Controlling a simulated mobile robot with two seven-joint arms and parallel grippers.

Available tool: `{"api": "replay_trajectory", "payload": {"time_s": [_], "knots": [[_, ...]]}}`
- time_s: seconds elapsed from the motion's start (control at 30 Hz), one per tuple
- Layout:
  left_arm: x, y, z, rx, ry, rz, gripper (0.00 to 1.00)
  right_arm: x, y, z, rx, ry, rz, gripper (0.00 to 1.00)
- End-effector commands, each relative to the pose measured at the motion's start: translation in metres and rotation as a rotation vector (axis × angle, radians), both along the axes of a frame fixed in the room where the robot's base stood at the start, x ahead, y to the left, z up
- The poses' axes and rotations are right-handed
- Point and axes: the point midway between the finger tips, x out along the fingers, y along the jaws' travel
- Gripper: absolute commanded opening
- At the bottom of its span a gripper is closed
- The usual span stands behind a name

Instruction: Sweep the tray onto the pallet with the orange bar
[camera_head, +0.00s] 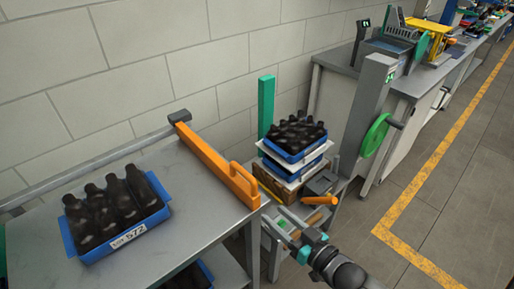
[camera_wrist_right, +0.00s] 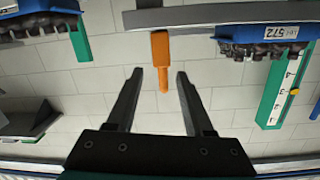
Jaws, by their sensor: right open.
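The blue tray (camera_head: 128,238), labelled 572 and full of dark bottles, sits on the left of the metal table; it also shows in the right wrist view (camera_wrist_right: 265,32). The orange bar (camera_head: 215,165) lies along the table's right edge, with a loop handle at its near end. My right gripper (camera_head: 280,222) is open and empty, just beyond that end, right of the table. In the wrist view the bar's orange end (camera_wrist_right: 161,60) lies ahead, between the lines of the spread fingers. The stacked pallet (camera_head: 284,183) stands right of the table, bearing blue trays of bottles. My left gripper is out of view.
A grey rail (camera_head: 90,165) runs along the table's back edge. A green post (camera_head: 266,105) stands behind the stack. A grey box with an orange handle (camera_head: 320,199) is beside it. The table is bare between tray and bar.

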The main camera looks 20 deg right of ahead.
Motion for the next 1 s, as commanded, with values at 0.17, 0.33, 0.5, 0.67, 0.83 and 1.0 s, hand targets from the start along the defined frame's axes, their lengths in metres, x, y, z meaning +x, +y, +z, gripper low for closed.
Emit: {"api": "replay_trajectory", "payload": {"time_s": [0.17, 0.33, 0.5, 0.67, 0.83, 1.0], "knots": [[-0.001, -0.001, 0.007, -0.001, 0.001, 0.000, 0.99, 0.004, 0.012, 0.050, 0.055, -0.091, 0.048, 0.52], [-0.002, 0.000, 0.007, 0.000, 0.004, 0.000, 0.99, 0.013, 0.016, 0.054, 0.061, -0.104, 0.053, 0.52], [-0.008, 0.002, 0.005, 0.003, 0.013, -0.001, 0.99, 0.035, 0.024, 0.054, 0.060, -0.104, 0.052, 0.52], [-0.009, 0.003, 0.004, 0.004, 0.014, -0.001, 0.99, 0.059, 0.033, 0.054, 0.060, -0.103, 0.052, 0.52], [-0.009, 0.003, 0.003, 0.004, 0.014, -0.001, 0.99, 0.085, 0.042, 0.053, 0.060, -0.102, 0.051, 0.52], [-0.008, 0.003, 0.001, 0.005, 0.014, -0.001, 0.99, 0.110, 0.051, 0.053, 0.059, -0.102, 0.051, 0.52]]}}
